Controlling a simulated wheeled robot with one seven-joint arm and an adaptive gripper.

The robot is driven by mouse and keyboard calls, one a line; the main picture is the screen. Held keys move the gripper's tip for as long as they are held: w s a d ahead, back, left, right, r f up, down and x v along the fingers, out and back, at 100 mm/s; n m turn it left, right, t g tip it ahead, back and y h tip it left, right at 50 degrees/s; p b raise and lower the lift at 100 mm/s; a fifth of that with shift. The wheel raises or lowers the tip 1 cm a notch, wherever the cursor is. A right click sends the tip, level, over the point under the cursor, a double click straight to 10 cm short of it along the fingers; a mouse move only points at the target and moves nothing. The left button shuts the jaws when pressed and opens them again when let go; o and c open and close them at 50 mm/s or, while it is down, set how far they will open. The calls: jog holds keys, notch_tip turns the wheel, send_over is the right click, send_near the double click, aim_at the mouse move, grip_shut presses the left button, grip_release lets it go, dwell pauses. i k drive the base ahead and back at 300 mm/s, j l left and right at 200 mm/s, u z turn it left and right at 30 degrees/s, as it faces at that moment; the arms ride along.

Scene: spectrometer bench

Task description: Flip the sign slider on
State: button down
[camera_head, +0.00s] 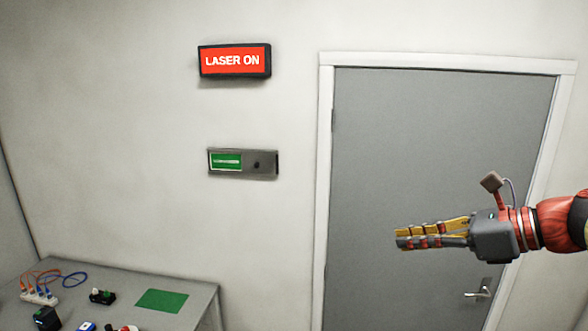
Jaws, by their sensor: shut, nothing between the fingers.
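The sign slider (243,164) is a dark grey plate on the wall, left of the door. A green panel with small unreadable pale text shows on its left half. A small dark knob (257,165) sits on its right half. Above it hangs a lit red sign (234,61) that reads "LASER ON" in white. My gripper (398,239) is at the right, in front of the door, pointing left. Its yellow and grey fingers are shut and empty. It appears right of and lower than the slider in the picture, apart from it.
A grey door (440,150) with a white frame and a lever handle (480,291) stands behind my gripper. A grey table (205,293) at lower left bears a power strip (38,298), cables, a green mat (162,301) and small devices. The wall around the slider is clear.

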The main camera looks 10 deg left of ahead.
aim_at(252, 163)
jog(key=i+u, duration=0.15)
jog(key=i, duration=0.3)
jog(key=i+l+u, duration=0.15)
jog(key=i, duration=0.35)
jog(key=i+l+u, duration=0.15)
jog(key=i, duration=0.3)
jog(key=i+l+u, duration=0.2)
jog(key=i, duration=0.25)
jog(key=i+j, duration=0.4)
jog(key=j, duration=0.1)
